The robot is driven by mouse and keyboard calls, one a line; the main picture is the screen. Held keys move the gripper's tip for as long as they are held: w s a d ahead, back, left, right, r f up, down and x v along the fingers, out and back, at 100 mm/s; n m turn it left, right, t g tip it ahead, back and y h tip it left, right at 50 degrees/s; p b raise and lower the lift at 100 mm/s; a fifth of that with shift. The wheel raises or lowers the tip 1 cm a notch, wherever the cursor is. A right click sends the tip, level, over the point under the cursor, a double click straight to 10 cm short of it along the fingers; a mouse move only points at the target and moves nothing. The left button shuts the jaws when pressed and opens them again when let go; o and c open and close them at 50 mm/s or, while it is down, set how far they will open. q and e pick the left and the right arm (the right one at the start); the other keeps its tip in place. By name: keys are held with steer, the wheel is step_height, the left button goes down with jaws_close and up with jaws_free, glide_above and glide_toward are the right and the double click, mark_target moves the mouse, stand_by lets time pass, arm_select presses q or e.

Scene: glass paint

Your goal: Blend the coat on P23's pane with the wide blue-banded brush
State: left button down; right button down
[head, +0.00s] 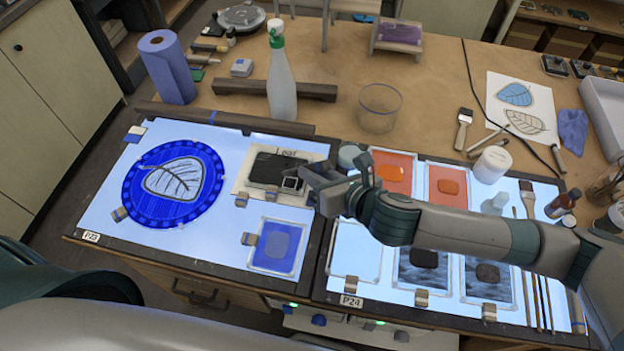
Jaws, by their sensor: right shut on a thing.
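P23's label (91,237) is on the front left corner of the left light table. On that table lies a round blue pane (200,212) with a pale veined leaf in its middle. My right gripper (298,184) is right of the pane, over the table's right side, beside a dark rectangle (262,170) on a pale sheet. It is shut on a small dark thing (290,183), mostly hidden by the gripper; I cannot tell what it is. I cannot make out a blue-banded brush for certain. My left gripper is out of view.
A small blue sample pane (276,249) lies in front of my right gripper. A spray bottle (281,80), paper towel roll (166,67) and empty glass jar (379,108) stand behind. The P24 light table (385,285), with several panes, lies under my right arm.

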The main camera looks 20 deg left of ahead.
steer(key=shift+w+a, duration=0.15)
steer(key=shift+w, duration=1.5)
steer(key=shift+f, duration=0.6)
steer(key=shift+a, duration=0.15)
steer(key=shift+s+a, duration=0.1)
steer(key=shift+a, duration=1.25)
steer(key=shift+s+a, duration=0.1)
steer(key=shift+a, duration=1.45)
